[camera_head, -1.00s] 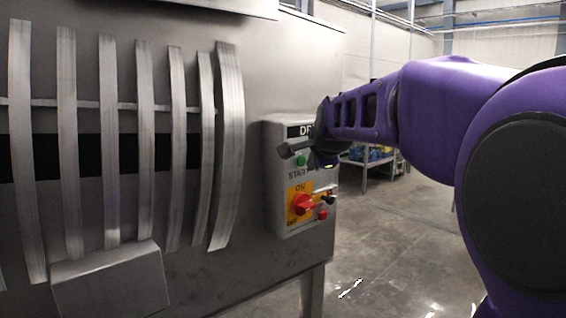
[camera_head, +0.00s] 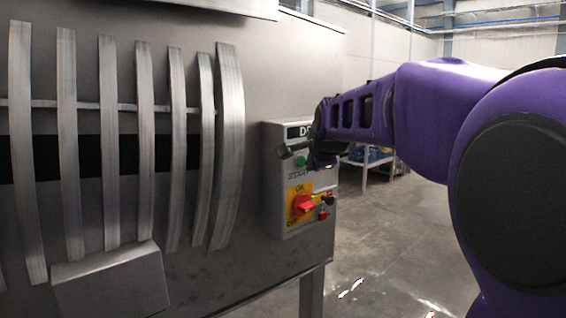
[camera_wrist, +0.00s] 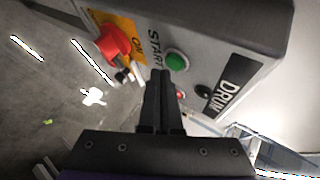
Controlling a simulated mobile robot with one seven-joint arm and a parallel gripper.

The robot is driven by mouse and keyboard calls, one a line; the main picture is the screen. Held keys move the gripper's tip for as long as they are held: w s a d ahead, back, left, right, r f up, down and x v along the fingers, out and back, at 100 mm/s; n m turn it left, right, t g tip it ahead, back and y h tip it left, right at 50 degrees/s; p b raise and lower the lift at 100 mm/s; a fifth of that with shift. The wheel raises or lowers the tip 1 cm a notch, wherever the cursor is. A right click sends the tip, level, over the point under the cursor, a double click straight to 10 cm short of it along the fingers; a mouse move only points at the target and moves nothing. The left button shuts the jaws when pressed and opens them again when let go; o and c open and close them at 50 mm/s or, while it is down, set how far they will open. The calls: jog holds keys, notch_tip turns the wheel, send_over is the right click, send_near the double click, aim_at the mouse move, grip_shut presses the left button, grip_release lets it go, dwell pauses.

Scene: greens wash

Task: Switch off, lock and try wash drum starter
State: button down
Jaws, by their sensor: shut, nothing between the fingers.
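The drum starter box (camera_head: 272,190) is a grey box on the side of the steel machine. Its green START button (camera_head: 301,160) sits below the DRUM label; it also shows in the wrist view (camera_wrist: 177,61). Below it is the red rotary switch (camera_head: 302,205) on a yellow ON/OFF plate, also in the wrist view (camera_wrist: 113,42). I cannot clearly tell its position. A small red and dark part (camera_head: 323,214), perhaps a padlock, is right of the switch. My gripper (camera_wrist: 160,73) is shut and empty, its tips close to the START button; contact is unclear.
The slatted steel drum machine (camera_head: 180,270) fills the left. Its leg (camera_head: 312,292) stands below the box. Open concrete floor (camera_head: 400,240) lies to the right, with a rack of blue items (camera_head: 370,155) behind my arm.

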jog(key=shift+w+a, duration=0.15)
jog(key=shift+w, duration=0.05)
jog(key=shift+w+a, duration=0.3)
jog(key=shift+w, duration=0.1)
dwell(0.7)
dwell(0.4)
jog(key=shift+s+d, duration=0.5)
jog(key=shift+s, duration=0.2)
jog(key=s+d+b, duration=0.1)
jog(key=s, duration=0.1)
jog(key=s+d+b, duration=0.1)
jog(key=s+d, duration=0.1)
jog(key=shift+b, duration=0.3)
dwell(0.5)
